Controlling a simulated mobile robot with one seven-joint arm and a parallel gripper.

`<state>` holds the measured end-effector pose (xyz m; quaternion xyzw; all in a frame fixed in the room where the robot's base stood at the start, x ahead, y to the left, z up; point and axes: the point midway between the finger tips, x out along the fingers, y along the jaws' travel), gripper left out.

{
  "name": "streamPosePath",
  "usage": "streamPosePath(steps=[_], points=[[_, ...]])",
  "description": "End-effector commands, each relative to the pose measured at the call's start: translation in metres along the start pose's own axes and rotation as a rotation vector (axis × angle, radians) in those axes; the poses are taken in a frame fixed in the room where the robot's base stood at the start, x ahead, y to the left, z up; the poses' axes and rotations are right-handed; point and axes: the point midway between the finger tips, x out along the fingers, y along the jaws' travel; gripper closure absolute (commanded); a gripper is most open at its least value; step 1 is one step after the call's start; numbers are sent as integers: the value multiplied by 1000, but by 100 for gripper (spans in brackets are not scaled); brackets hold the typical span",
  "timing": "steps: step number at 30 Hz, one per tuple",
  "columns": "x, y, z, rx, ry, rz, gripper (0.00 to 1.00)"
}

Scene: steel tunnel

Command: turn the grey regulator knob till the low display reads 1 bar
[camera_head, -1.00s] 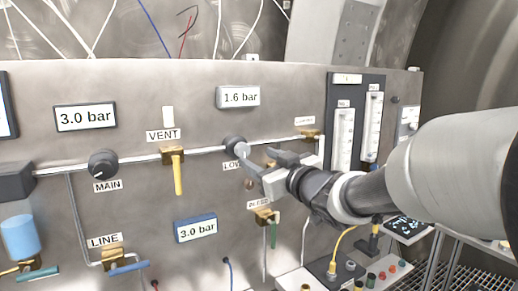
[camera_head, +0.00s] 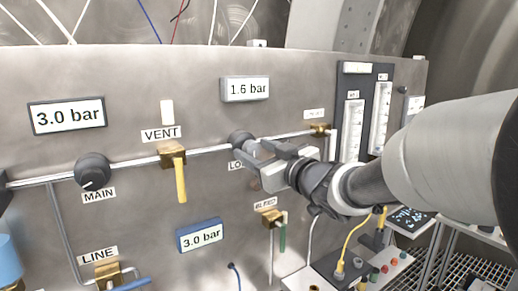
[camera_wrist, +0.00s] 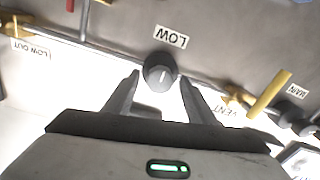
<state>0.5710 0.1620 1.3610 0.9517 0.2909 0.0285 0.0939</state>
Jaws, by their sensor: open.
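The grey regulator knob (camera_head: 240,140) sits on the panel pipe above the LOW label, partly hidden by my gripper in the head view. In the wrist view the knob (camera_wrist: 160,73) shows as a dark round cap with a white mark, just beyond and between my fingertips. The display above it (camera_head: 245,89) reads 1.6 bar. My gripper (camera_head: 258,155) is open at the knob, with a finger to each side; I cannot tell whether they touch it. The gripper also shows in the wrist view (camera_wrist: 161,85).
The MAIN knob (camera_head: 92,170) and its 3.0 bar display (camera_head: 67,116) are at left. A yellow VENT lever (camera_head: 180,180) stands left of the knob. A blue-framed display (camera_head: 200,235) reads 3.0 bar. A green-handled valve (camera_head: 282,237) is below my gripper. Flowmeters (camera_head: 378,118) stand at right.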

Motion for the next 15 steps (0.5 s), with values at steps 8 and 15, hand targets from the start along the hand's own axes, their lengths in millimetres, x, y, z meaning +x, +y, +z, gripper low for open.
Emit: streamPosePath(steps=[8, 15], points=[[-1, 0, 0, 0, 0, 0, 49], [-1, 0, 0, 1, 0, 0, 76]])
